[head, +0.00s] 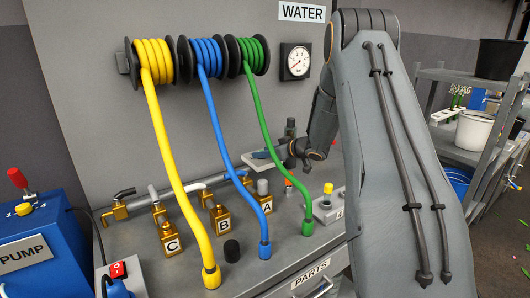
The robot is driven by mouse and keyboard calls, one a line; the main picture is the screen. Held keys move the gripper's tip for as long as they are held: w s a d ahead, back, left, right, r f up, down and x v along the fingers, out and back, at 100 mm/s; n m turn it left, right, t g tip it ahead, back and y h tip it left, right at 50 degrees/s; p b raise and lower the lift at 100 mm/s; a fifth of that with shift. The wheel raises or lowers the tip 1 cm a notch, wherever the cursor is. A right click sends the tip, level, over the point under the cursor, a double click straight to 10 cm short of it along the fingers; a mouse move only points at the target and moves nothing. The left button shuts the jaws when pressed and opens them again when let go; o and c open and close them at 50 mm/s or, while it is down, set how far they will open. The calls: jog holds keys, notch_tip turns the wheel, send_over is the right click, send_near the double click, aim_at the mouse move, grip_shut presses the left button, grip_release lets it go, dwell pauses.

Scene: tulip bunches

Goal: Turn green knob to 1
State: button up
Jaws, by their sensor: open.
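I cannot make out a green knob or a mark 1 in the head view. The clearly green thing is the green hose (259,105), which hangs from its reel and ends in a green fitting (307,227) on the bench. My gripper (268,158) is low over the back of the bench, pointing left, partly hidden behind the green hose. It is open, and I see nothing held in it. My arm covers the right part of the bench.
Yellow (165,140) and blue (215,125) hoses cross the bench left of my gripper. Brass valves (223,220) stand along the pipe. A small box with a yellow button (328,188) is near my arm. A gauge (295,62) is on the wall. Shelves (447,135) stand right.

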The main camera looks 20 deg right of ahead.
jog(key=c, duration=1.1)
jog(key=shift+o, duration=0.2)
jog(key=shift+d+y, duration=0.1)
jog(key=shift+y, duration=0.2)
jog(key=shift+d+n+g+y+p, duration=0.1)
jog(key=shift+n+g+y+p, duration=0.2)
jog(key=shift+n+y+p, duration=0.35)
jog(key=shift+w+d+n+g+y, duration=0.1)
jog(key=shift+w+n+g+y, duration=0.05)
jog(key=shift+n+g+y, duration=0.5)
jog(key=shift+w+f+n+g+y+b, duration=0.1)
jog(key=shift+n+g+y+b, duration=0.55)
jog(key=shift+n, duration=0.35)
jog(key=shift+n+g+y+b, duration=0.35)
jog(key=shift+n+g+b, duration=0.05)
jog(key=shift+n+b, duration=0.1)
jog(key=shift+d, duration=0.1)
